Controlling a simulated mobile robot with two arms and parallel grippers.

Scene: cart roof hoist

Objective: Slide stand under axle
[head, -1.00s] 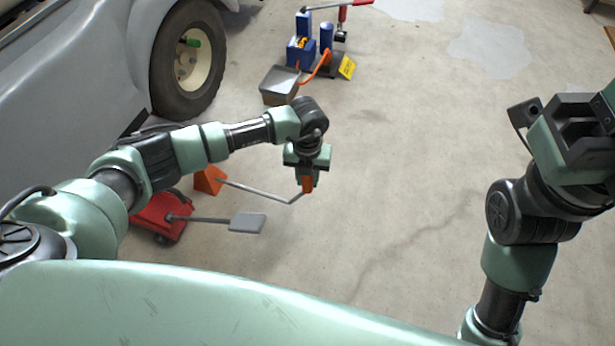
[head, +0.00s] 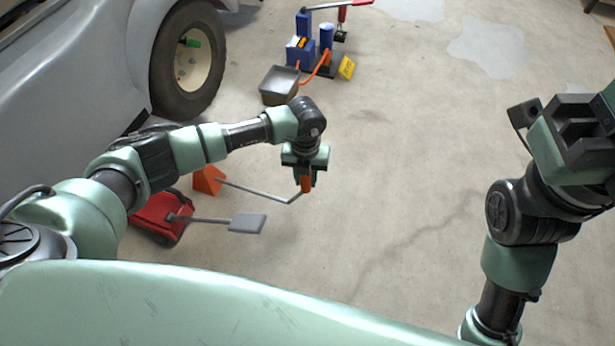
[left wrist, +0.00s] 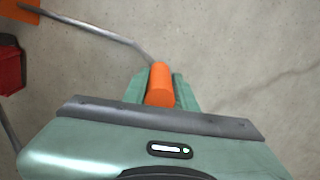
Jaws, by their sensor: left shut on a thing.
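The orange stand (head: 208,180) rests on the floor beside the truck, partly behind my left forearm. A thin grey rod (head: 255,192) runs from it to an upright orange grip (head: 306,184). My left gripper (head: 306,178) is shut on this grip from above. The left wrist view also shows the orange grip (left wrist: 160,84) between the fingers, with the stand (left wrist: 20,10) at the top left corner. The axle is not visible; the truck's side and my arm hide the area under it. My right gripper (head: 582,130) is raised at the right edge; its jaw opening is unclear.
A red jack (head: 158,216) with a grey plate on a bar (head: 248,222) lies close to the stand. The truck wheel (head: 190,60) stands at upper left. A blue pump unit (head: 302,52) and a grey tray (head: 279,84) are beyond. The floor at centre and right is clear.

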